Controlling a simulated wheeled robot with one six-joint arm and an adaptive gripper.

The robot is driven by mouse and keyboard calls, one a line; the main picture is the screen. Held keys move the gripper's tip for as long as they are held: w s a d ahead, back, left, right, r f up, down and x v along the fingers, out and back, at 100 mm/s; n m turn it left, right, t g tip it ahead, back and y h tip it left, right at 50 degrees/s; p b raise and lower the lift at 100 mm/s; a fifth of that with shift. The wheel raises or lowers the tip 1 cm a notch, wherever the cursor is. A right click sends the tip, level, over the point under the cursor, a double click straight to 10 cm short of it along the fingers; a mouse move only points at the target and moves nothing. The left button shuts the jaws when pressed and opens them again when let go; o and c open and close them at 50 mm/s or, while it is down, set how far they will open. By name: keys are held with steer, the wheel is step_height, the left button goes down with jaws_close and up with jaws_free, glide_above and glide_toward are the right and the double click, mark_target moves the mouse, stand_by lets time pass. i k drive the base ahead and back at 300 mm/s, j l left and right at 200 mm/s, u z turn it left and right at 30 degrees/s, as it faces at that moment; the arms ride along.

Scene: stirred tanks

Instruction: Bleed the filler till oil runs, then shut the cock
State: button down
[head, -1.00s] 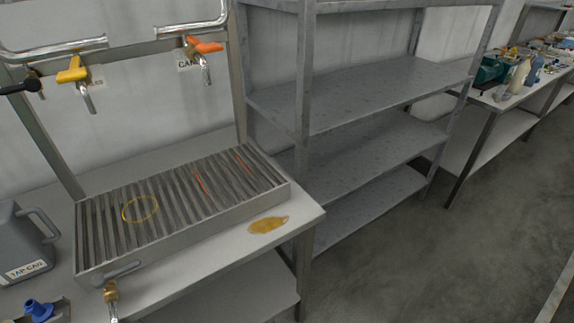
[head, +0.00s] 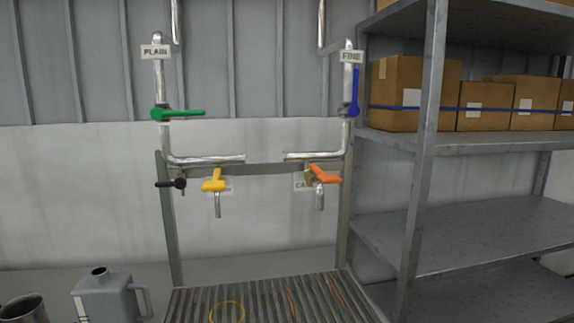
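In the head view two steel pipes come down to a filling stand. The left pipe has a PLAIN sign (head: 156,52) and a green lever (head: 178,114) lying across the pipe. The right pipe has a FINE sign (head: 350,57) and a blue lever (head: 355,93) standing along the pipe. Below are a small cock with a black handle (head: 172,183), a spout with a yellow handle (head: 213,181), and a spout with an orange handle (head: 324,174). The labels by the spouts are partly hidden. I see no oil running from either spout. My gripper is not in view.
A slatted drip tray (head: 265,300) lies below the spouts, with a yellow ring (head: 227,303) on it. A grey jug (head: 104,296) and a metal vessel (head: 22,309) stand at left. A shelf rack (head: 420,130) with cardboard boxes (head: 412,90) borders the right.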

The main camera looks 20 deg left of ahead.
mark_target(167, 184)
steer(key=u, duration=1.25)
